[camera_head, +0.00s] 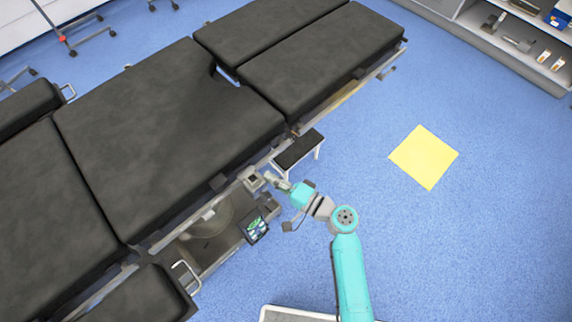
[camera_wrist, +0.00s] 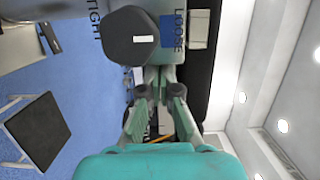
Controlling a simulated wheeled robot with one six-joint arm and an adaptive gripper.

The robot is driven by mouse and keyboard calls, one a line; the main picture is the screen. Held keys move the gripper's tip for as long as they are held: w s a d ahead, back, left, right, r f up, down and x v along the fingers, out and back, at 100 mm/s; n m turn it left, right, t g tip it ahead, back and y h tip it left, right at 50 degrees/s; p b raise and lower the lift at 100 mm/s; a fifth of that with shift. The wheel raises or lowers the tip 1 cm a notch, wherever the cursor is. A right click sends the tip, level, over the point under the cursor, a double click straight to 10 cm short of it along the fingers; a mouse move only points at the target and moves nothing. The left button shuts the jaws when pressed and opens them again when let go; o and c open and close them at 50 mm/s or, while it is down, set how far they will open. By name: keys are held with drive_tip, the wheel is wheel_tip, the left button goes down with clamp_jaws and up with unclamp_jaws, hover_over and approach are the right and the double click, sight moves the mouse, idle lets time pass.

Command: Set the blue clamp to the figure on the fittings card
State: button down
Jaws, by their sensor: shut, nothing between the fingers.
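In the wrist view a clamp body (camera_wrist: 198,29) fills the top, with the words TIGHT and LOOSE and a blue patch (camera_wrist: 167,24). Its black, many-sided knob (camera_wrist: 122,38) has a white mark on the right side, toward LOOSE. My gripper (camera_wrist: 158,76) is shut and empty, with its tips just below and right of the knob; I cannot tell whether they touch the clamp. In the head view my gripper (camera_head: 268,180) is at the table's side rail, beside a small grey clamp (camera_head: 250,179). I cannot make out a fittings card or any figure.
The operating table (camera_head: 170,120) with black pads fills the left. A step stool (camera_head: 298,150) stands by its side, also in the wrist view (camera_wrist: 37,130). A small screen (camera_head: 254,229) is below my gripper. A yellow floor square (camera_head: 424,157) lies on open blue floor; shelves (camera_head: 510,45) stand upper right.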

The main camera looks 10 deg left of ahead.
drive_tip(key=s+a, duration=0.4)
drive_tip(key=s, duration=0.1)
drive_tip(key=s+a, duration=0.2)
drive_tip(key=s, duration=0.1)
drive_tip(key=shift+s+a, duration=0.1)
drive_tip(key=shift+a, duration=0.1)
